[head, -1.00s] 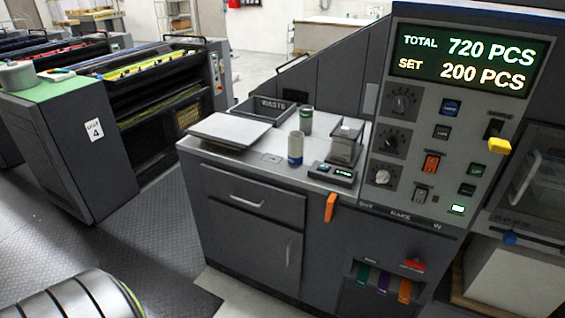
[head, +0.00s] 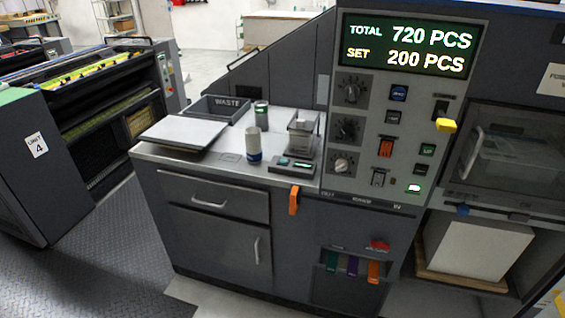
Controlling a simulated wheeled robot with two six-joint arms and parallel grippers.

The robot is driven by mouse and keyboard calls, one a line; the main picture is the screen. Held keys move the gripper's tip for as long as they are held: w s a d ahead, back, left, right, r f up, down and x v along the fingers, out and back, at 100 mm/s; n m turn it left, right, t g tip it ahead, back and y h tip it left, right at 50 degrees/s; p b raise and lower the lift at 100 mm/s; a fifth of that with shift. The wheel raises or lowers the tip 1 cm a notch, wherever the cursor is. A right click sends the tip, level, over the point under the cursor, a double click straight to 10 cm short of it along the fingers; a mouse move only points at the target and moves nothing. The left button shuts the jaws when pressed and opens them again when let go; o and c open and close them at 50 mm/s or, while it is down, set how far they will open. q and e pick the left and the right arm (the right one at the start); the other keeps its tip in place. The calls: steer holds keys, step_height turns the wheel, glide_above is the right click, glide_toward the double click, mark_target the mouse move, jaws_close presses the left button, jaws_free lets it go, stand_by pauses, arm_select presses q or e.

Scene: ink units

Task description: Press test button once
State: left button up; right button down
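The control panel (head: 370,170) stands right of the counter under a lit display (head: 410,46) reading TOTAL 720 PCS and SET 200 PCS. It carries a blue button (head: 399,93), a dark button (head: 393,117), a red-orange switch (head: 386,147), two dark green buttons, one upper (head: 427,149) and one lower (head: 420,170), and a lit green button (head: 414,189). Three knobs line its left side. A yellow-handled lever (head: 446,125) juts out at the right. The small labels are unreadable, so I cannot tell which is the test button. Neither gripper is in view.
The counter holds a flat plate (head: 184,132), a WASTE tray (head: 220,108), a white-and-blue can (head: 253,146), a clear container (head: 302,135) and a small scale (head: 293,165). An orange handle (head: 294,200) sticks out in front. Open floor (head: 110,250) lies at left.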

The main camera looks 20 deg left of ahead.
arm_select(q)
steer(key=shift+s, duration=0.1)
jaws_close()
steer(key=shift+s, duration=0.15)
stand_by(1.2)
